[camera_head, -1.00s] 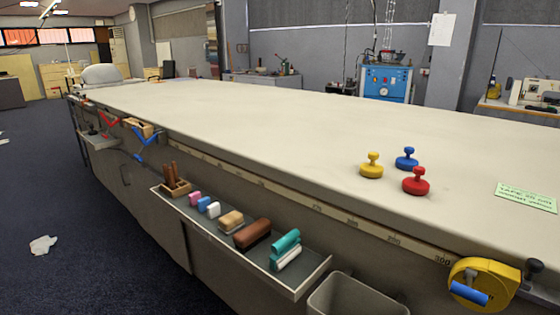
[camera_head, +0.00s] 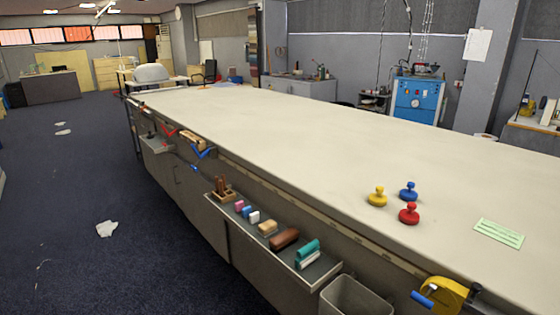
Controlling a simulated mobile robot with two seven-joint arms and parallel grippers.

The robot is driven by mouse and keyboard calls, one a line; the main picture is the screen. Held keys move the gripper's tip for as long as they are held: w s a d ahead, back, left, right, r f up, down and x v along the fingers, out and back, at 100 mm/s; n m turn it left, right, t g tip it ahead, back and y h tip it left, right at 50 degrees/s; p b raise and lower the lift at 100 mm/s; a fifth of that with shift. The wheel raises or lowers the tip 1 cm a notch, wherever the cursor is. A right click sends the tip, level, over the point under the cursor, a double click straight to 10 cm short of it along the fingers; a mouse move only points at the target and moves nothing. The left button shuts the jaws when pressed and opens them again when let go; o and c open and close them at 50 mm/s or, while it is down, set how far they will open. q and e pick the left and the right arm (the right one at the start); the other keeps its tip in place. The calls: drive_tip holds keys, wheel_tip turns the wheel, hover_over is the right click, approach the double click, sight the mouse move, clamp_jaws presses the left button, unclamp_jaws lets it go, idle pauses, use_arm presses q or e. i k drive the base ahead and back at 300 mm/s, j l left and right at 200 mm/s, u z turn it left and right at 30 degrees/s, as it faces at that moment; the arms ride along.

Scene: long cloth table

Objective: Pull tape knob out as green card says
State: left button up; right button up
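A green card (camera_head: 499,233) lies flat on the cloth table (camera_head: 300,135) near the right edge of the view; its writing is too small to read now. A yellow tape case (camera_head: 448,296) is fixed at the table's front side at the lower right, with a blue handle (camera_head: 422,299) on its left and a dark knob or clamp on its right. The case is partly cut off by the frame's bottom edge. Neither of my grippers shows in the view.
Yellow (camera_head: 377,197), blue (camera_head: 408,191) and red (camera_head: 409,214) knobbed weights stand on the table. A tool tray (camera_head: 318,275) hangs along the front, with a bin (camera_head: 355,298) beside its right end. The floor at left is mostly open, with white scraps (camera_head: 107,229).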

sight(476, 288)
drive_tip(key=z, duration=1.7)
